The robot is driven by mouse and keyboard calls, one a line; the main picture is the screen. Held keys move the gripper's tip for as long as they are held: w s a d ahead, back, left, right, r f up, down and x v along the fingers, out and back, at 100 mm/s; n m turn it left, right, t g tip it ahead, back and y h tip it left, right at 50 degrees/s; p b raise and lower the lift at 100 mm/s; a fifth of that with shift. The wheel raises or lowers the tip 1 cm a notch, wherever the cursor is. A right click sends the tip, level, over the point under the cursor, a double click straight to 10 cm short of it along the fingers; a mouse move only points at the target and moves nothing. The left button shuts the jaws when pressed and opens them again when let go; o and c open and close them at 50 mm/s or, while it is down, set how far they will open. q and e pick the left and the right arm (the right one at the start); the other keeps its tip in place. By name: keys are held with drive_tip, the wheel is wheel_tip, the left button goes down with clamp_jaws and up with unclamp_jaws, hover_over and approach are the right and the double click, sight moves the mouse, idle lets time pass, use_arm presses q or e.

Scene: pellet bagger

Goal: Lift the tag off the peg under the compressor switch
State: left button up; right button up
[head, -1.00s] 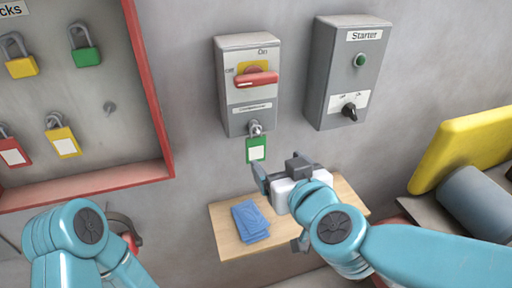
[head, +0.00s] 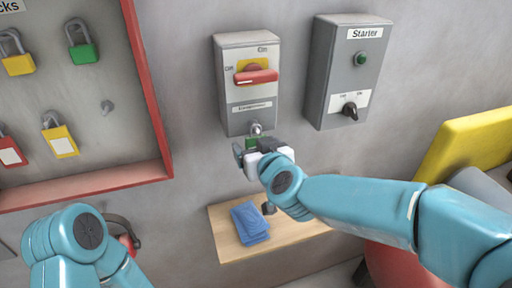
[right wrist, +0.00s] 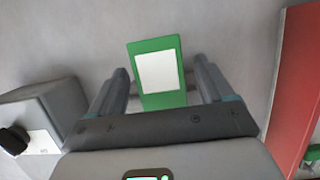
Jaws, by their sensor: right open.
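The green tag (head: 251,143) with a white label hangs from the peg (head: 256,129) under the grey compressor switch (head: 249,90), which has a red handle. In the head view my right gripper covers most of the tag. In the right wrist view the tag (right wrist: 157,72) shows between the two fingers, with a gap on each side. My right gripper (right wrist: 161,78) is open and holds nothing. It also shows in the head view (head: 252,149), just below the peg. My left arm is at the bottom left; its gripper is out of view.
The starter box (head: 348,75) is on the wall to the right. A red-framed lock board (head: 160,120) with several padlocks is on the left. A wooden shelf (head: 225,235) below bears a blue folded cloth (head: 250,222). A yellow object (head: 470,145) is at far right.

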drive_tip(key=shift+a, duration=0.1)
drive_tip(key=c, duration=1)
drive_tip(key=shift+c, duration=0.2)
drive_tip(key=shift+r, duration=0.2)
drive_tip(key=shift+s, duration=0.15)
drive_tip(key=f+v, duration=0.2)
drive_tip(key=v, duration=0.6)
drive_tip(key=s+f+p+v, duration=0.1)
drive_tip(key=f+v, duration=0.1)
drive_tip(key=v, duration=0.7)
drive_tip(key=shift+s+d, duration=0.2)
drive_tip(key=shift+d, duration=0.1)
drive_tip(key=shift+r, duration=0.1)
